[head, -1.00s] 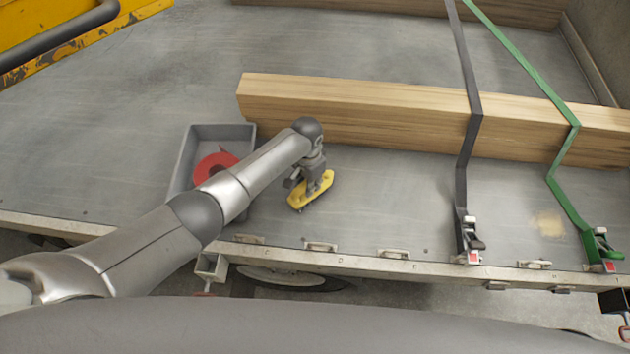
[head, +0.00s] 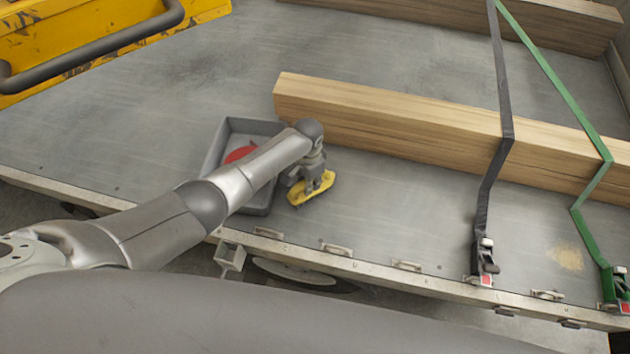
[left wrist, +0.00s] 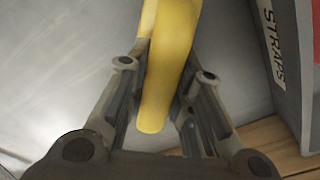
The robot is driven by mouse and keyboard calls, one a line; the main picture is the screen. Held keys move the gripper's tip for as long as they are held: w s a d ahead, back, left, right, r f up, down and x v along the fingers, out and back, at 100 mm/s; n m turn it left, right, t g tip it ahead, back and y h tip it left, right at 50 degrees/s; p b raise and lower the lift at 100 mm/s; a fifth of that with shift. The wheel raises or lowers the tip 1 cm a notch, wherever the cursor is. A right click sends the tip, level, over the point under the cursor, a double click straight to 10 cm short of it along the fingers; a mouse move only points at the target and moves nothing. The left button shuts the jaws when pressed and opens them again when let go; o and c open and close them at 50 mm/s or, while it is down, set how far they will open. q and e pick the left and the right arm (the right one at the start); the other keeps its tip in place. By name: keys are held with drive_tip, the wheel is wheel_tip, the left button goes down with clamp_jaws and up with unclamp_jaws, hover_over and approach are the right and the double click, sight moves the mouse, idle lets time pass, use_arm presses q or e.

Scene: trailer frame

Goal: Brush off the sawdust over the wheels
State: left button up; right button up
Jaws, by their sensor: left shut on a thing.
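My left gripper (head: 308,178) is shut on a yellow brush (head: 318,188), just above or at the trailer deck, beside the grey tray. In the left wrist view, the yellow handle (left wrist: 168,70) runs between the two fingers; no bristles can be made out. A pale tan patch of sawdust (head: 567,257) lies on the deck at the right, between the black and green straps, well away from the brush. Part of a wheel (head: 295,273) shows below the deck's near edge; the deck hides the rest. My right gripper is not in view.
The grey tray (head: 212,148) holds a red thing (head: 240,153); its STRAPS label (left wrist: 271,45) shows in the wrist view. A long timber beam (head: 400,120) lies behind, under a black strap (head: 506,120) and a green strap (head: 560,85). Buckles and metal loops line the near edge.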

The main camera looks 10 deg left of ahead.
use_arm(q)
drive_tip(key=shift+a+r+p, duration=0.15)
drive_tip(key=shift+a+p, duration=0.15)
drive_tip(key=shift+a, duration=0.5)
drive_tip(key=shift+w+a, duration=0.15)
drive_tip(key=shift+a, duration=0.85)
drive_tip(key=shift+r, duration=0.1)
wheel_tip(320, 180, up, 6)
drive_tip(key=p, duration=0.6)
wheel_tip(320, 180, up, 3)
drive_tip(key=shift+f+p, duration=0.1)
drive_tip(key=shift+p, duration=0.95)
